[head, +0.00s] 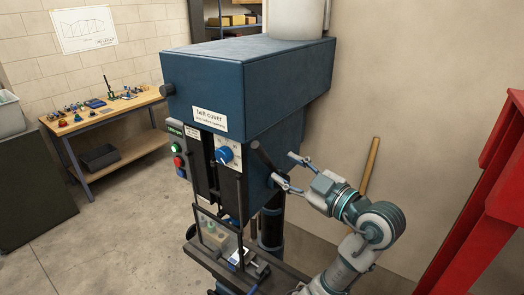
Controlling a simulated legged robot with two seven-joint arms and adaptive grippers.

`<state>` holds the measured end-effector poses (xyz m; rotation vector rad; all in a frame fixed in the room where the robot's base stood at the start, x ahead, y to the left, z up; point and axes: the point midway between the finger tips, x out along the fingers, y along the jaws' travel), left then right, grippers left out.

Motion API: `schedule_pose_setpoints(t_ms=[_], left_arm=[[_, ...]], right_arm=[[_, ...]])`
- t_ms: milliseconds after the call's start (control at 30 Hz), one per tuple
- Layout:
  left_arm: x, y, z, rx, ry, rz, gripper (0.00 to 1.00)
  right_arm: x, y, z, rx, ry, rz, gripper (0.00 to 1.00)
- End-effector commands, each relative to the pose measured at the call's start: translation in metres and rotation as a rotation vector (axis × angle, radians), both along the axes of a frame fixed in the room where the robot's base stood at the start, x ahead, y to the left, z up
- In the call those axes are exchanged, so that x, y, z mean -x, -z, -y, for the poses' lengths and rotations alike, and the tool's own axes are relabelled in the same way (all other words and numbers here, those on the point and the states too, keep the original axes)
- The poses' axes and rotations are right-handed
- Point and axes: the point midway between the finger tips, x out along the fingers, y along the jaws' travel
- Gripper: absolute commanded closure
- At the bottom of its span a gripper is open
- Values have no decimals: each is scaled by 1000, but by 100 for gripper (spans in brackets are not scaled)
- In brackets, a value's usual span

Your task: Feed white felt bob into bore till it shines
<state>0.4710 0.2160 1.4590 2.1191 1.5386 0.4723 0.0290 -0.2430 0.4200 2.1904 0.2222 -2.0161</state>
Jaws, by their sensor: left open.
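A blue drill-press-like machine (245,85) stands in the middle of the head view. Behind its clear guard (206,238), a small block with a green top (211,229) shows. A bright, shiny piece (238,257) sits on the machine's dark table (205,262). I cannot make out the white felt bob or the bore at this size. My left gripper (283,167) is open beside the machine's right side, its two fingers spread near a dark feed handle (262,156). I cannot tell whether it touches the handle. My right gripper is not in view.
A wooden workbench (125,103) with several small coloured items stands at the back left. A speed dial (226,155) and buttons (176,149) are on the machine's front. A red frame (485,200) stands at the right; a wooden pole (369,168) leans on the wall. Floor at left is clear.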

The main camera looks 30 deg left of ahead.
Motion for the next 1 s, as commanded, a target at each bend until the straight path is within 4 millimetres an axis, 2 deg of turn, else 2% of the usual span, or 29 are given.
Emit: schedule_pose_setpoints(t_ms=[33, 200, 400, 533, 833, 1000], left_arm=[[-3, -2, -13, -1, -4, 0, 52], [-16, -2, -50, -1, -4, -2, 52], [-25, -1, -79, 1, -1, 0, 52], [-28, 0, -87, 0, 0, 0, 52], [-29, 0, -88, 0, 1, -1, 52], [-29, 0, -88, 0, 1, -1, 95]], right_arm=[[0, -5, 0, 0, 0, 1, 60], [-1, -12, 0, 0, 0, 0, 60], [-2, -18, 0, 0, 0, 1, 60], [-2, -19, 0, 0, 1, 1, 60], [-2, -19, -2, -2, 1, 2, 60], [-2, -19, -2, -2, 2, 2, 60]])
